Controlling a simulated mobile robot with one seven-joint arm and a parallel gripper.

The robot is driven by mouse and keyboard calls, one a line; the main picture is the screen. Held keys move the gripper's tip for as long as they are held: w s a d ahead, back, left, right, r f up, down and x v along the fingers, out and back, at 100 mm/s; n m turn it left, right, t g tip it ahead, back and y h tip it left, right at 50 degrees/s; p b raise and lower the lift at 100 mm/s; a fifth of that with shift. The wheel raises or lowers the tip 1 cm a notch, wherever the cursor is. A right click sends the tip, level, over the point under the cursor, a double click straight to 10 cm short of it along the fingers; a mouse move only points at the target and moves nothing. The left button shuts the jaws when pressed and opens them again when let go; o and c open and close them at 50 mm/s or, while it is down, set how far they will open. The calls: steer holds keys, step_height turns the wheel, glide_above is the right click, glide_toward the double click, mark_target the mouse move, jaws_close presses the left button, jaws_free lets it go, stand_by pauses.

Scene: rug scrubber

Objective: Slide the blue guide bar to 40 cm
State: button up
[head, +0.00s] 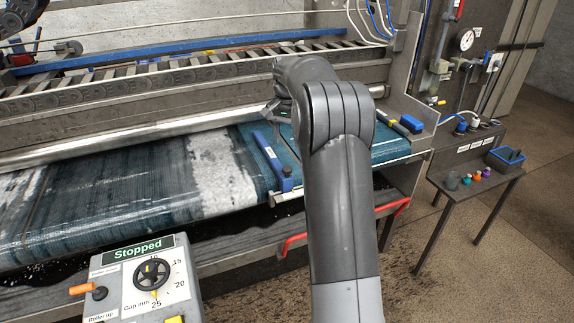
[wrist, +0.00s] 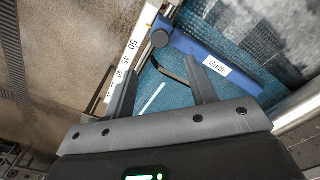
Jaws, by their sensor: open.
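The knob is near the 50 end; the exact reading cannot be told. My gripper (wrist: 158,62) is open and empty, its fingers apart, with the bar just beyond the fingertips. Contact cannot be told. In the head view my arm mostly hides my gripper.
A control box (head: 140,280) reading "Stopped" stands at the front left. A red handle (head: 345,228) runs along the machine's front edge. A small side table (head: 455,190) with coloured knobs stands at the right.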

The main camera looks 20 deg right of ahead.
mark_target(287, 168)
step_height(287, 168, down, 11)
steer(key=shift+r, duration=0.1)
stand_by(0.3)
steer(key=shift+c, duration=0.2)
jaws_close()
stand_by(0.3)
